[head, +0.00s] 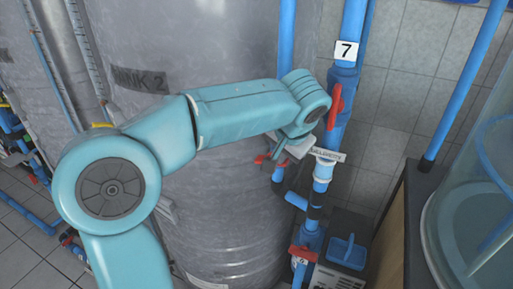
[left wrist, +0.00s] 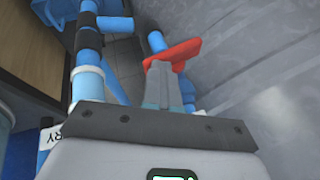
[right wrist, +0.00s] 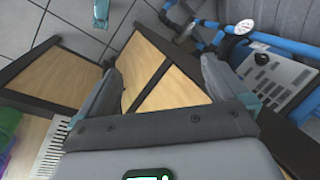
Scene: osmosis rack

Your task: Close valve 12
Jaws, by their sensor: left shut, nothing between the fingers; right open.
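I can read no number 12 in any view. A red valve handle (head: 262,159) shows on a blue pipe beside the grey tank, partly hidden behind my left gripper (head: 279,151). In the left wrist view a red handle (left wrist: 180,52) lies just beyond the fingertips of my left gripper (left wrist: 160,75). Those fingers are shut and empty, close to the handle; I cannot tell whether they touch it. My right gripper (right wrist: 162,82) is open and empty, in the right wrist view only, far from any red handle.
Another red handle (head: 335,106) sits under the label 7 (head: 346,51), and one (head: 303,254) is by the label 6. The big grey tank (head: 225,200) fills the middle. A dark-topped wooden bench (head: 408,225) and a clear round vessel (head: 480,215) stand at the right.

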